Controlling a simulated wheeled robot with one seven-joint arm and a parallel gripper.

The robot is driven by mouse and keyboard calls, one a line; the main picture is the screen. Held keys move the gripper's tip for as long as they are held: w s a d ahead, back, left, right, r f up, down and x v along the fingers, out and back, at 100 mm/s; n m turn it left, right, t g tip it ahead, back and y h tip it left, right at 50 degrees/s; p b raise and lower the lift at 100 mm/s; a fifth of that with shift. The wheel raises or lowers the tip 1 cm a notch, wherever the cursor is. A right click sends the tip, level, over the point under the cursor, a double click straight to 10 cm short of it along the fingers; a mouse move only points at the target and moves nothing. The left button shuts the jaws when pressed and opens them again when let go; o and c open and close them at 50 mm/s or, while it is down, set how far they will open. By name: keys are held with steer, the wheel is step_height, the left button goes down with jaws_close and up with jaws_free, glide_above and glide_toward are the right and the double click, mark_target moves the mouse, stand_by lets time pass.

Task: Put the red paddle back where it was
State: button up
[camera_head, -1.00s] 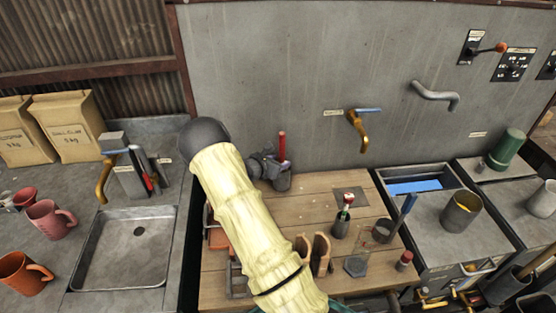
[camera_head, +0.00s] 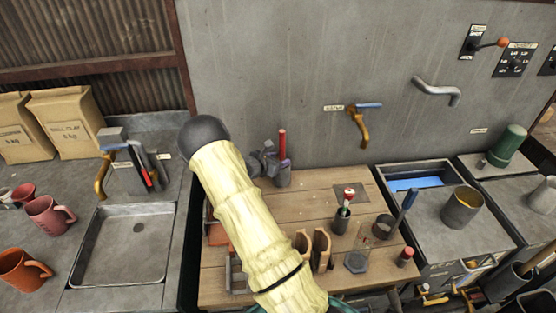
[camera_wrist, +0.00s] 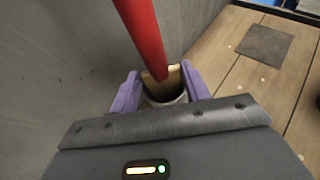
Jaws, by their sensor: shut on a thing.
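The red paddle (camera_head: 282,143) stands upright at the back of the wooden bench, with only its red handle showing. In the wrist view the handle (camera_wrist: 143,35) runs down into a grey cup (camera_wrist: 166,100), which hides its lower end. My gripper (camera_wrist: 160,82) has its two purple fingers on either side of this cup and is shut on it. In the head view my gripper (camera_head: 284,165) and the cup (camera_head: 283,179) are close to the grey back wall. I cannot tell whether the cup rests on the bench.
The wooden bench (camera_head: 310,202) has bare room right of the cup. A brass tap (camera_head: 358,128) juts from the wall.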

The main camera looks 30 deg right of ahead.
steer(key=shift+f, duration=0.15)
steer(key=o, duration=1.2)
steer(key=b+v, duration=0.3)
steer(key=v, duration=1.4)
steer(key=shift+s+a, duration=0.1)
steer(key=shift+a, duration=0.05)
